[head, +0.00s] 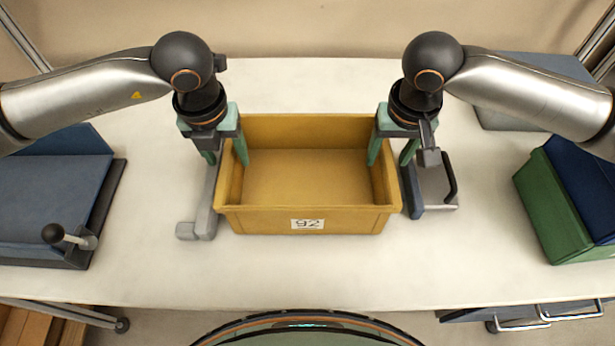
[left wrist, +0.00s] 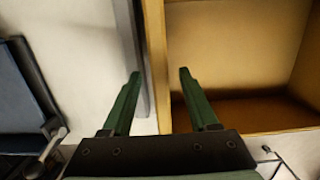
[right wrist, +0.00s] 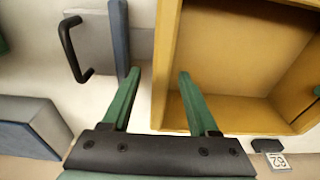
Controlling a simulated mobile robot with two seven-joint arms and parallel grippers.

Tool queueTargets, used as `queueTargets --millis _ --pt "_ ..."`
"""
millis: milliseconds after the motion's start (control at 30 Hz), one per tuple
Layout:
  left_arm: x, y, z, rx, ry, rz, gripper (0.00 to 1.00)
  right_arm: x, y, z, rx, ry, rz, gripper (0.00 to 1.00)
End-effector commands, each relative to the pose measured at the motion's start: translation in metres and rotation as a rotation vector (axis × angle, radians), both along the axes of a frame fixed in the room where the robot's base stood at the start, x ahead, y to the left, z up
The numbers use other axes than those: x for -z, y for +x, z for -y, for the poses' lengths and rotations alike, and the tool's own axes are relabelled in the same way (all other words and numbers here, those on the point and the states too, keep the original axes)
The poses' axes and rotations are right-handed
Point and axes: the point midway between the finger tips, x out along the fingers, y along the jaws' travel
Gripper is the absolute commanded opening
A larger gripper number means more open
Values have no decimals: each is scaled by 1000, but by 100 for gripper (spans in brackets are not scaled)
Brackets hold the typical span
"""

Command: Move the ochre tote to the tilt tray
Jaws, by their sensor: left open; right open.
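The ochre tote (head: 308,222), an open empty bin with a "92" label, stands upright on the white table in the middle. My left gripper (head: 227,162) is open at its left wall, one finger outside and one inside; the left wrist view shows that wall (left wrist: 157,60) between the fingertips. My right gripper (head: 388,164) is open at the right wall, also with a finger on each side; that wall (right wrist: 166,60) shows in the right wrist view. I cannot tell whether the fingers touch. A blue sloping panel on a dark base (head: 50,190), with a knobbed lever, lies far left; it looks like the tilt tray.
A grey L-shaped bracket (head: 203,205) stands close along the tote's left side. A grey block with a black handle (head: 432,190) stands close on its right. A green and blue bin (head: 550,215) is at the right edge. The table in front of the tote is clear.

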Motion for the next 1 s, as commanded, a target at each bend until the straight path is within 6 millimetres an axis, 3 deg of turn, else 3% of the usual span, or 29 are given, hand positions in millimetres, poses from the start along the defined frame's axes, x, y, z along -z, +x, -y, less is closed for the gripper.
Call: queueTargets --millis 433,1000 --pt "9 1 0 1 -1 1 60 9 1 0 -1 1 0 60" --pt "9 1 0 1 0 1 0 9 1 0 -1 0 0 0"
